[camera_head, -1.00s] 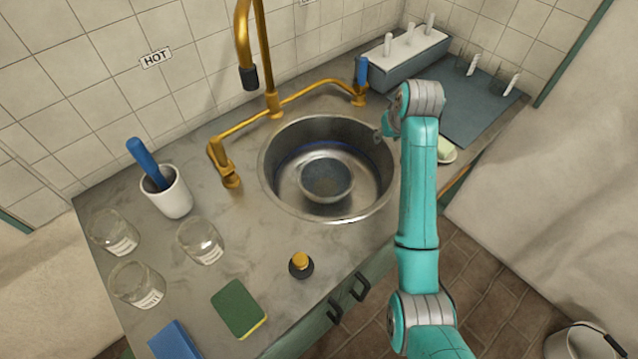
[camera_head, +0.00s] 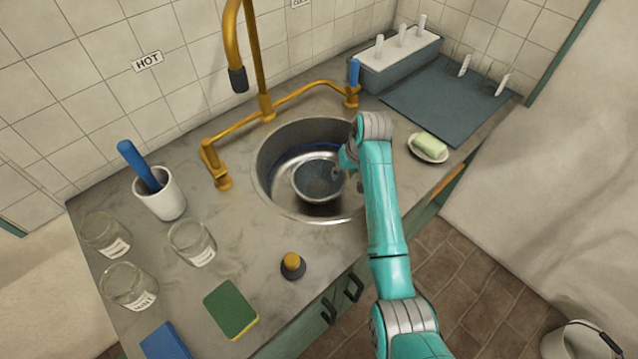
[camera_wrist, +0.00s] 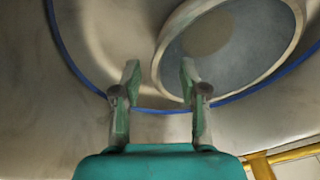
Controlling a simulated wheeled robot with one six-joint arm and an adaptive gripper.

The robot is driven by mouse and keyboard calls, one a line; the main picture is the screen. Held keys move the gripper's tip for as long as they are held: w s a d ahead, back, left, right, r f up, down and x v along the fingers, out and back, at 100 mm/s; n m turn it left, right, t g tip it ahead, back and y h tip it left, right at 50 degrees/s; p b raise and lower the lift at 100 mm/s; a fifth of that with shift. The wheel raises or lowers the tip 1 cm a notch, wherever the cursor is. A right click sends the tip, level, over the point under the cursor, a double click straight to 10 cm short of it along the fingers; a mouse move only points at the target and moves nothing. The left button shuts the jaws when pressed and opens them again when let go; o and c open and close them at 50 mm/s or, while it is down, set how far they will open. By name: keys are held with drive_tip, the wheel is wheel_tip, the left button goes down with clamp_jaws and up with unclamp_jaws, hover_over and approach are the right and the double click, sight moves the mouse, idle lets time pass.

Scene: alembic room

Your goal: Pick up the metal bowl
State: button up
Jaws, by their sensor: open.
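The metal bowl (camera_head: 318,180) sits inside the round metal sink (camera_head: 272,150), near its middle. My arm reaches over the right side of the sink in the head view, and my gripper (camera_head: 341,172) is at the bowl's right side, partly hidden by the arm. In the wrist view the bowl (camera_wrist: 228,48) fills the upper right, with its pale rim curving toward my fingers. My gripper (camera_wrist: 158,80) is open, its two fingers apart. The right fingertip is close to the bowl's rim; I cannot tell whether it touches.
A gold faucet (camera_head: 262,105) stands behind the sink. A soap dish (camera_head: 428,149) lies to the right.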

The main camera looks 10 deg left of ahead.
drive_tip(key=shift+x, duration=1.45)
drive_tip(key=shift+c, duration=0.3)
clamp_jaws()
drive_tip(key=shift+r, duration=0.2)
wheel_tip(320, 180, up, 18)
drive_tip(key=shift+f, duration=0.2)
idle(0.5)
drive_tip(key=shift+r, duration=0.1)
